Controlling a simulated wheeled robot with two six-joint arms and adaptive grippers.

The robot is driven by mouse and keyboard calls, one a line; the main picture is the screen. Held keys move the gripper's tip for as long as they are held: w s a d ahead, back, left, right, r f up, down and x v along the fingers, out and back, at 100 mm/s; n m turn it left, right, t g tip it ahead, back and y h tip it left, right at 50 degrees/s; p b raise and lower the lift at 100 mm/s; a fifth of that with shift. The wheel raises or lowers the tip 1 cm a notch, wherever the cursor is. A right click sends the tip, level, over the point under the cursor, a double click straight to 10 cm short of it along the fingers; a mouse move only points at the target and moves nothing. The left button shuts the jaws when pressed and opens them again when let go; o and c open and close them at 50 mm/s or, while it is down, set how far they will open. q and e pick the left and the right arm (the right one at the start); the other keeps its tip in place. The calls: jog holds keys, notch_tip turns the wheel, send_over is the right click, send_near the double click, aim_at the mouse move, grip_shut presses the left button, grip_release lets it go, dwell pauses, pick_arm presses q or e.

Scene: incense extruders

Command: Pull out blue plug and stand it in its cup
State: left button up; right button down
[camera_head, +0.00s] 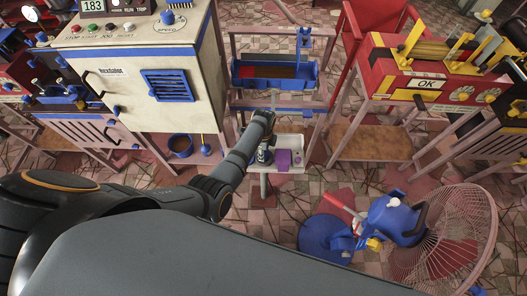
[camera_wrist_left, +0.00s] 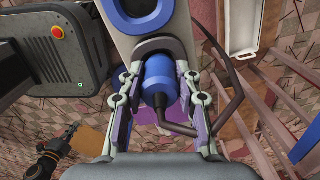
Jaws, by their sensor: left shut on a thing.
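In the left wrist view my left gripper (camera_wrist_left: 158,88) is shut on the blue plug (camera_wrist_left: 158,70), with one finger on each side of its round body. The plug sits close below a pale tube with a blue ring (camera_wrist_left: 140,12); I cannot tell whether it is still seated. A dark bent handle or cord (camera_wrist_left: 185,130) comes off the plug. In the head view my left arm reaches in to a small white tray (camera_head: 290,168) in the middle, where the fingers are too small to make out. A purple cup (camera_head: 283,160) stands on that tray. I cannot make out a blue cup.
A dark grey box with a red button (camera_wrist_left: 57,31) is close on the left in the wrist view. A cream machine (camera_head: 130,75), a blue trough (camera_head: 275,75), a red bench (camera_head: 430,75) and a fan (camera_head: 450,235) stand around. Tiled floor shows between them.

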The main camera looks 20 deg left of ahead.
pick_arm(q)
jog(key=shift+f, duration=0.4)
jog(key=o, duration=1.2)
jog(key=shift+o, duration=0.2)
notch_tip(320, 180, up, 12)
jog(key=shift+r, duration=0.1)
